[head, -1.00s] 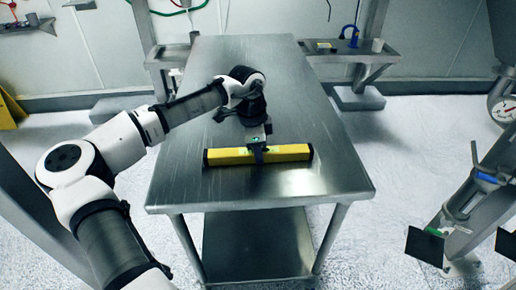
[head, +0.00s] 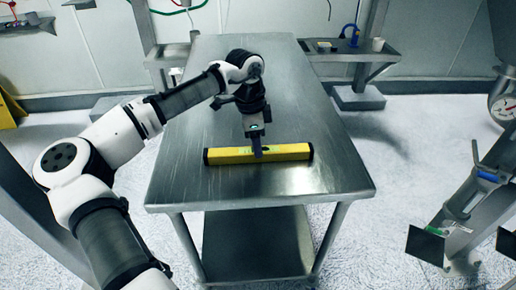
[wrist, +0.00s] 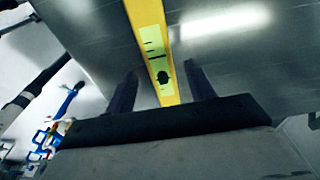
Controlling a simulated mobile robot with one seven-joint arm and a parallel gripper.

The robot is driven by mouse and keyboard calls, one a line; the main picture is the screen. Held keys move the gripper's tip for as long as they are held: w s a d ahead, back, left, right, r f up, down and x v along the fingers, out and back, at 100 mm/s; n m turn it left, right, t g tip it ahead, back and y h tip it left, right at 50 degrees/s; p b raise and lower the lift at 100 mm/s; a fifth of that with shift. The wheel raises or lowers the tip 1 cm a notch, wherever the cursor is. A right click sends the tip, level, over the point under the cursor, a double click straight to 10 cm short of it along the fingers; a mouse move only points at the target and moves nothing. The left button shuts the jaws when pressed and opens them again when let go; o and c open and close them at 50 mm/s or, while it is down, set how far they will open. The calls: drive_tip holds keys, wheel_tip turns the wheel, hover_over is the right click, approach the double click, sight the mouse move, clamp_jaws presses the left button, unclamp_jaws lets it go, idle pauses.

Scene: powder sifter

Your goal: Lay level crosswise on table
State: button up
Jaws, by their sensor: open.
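A yellow level (head: 229,156) with black end caps lies crosswise on the steel table (head: 190,110), left to right across its near half. In the wrist view the level (wrist: 150,32) runs down the picture between the two dark fingers of my gripper (wrist: 159,88). The fingers stand apart, with a gap on each side of the level. In the head view my gripper (head: 257,150) points down at the level's middle and hides part of it. The level's green vial area shows in the wrist view.
The table top around the level is bare, with its near edge just in front. A side shelf (head: 350,47) at the back right holds a blue item (head: 351,36) and a cup (head: 377,45). Metal equipment (head: 465,205) stands at the right, apart from the table.

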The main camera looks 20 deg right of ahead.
wheel_tip(320, 180, up, 9)
drive_tip(key=a, duration=0.1)
drive_tip(key=shift+w+b, duration=0.15)
drive_tip(key=shift+b, duration=0.25)
drive_tip(key=shift+f, duration=0.1)
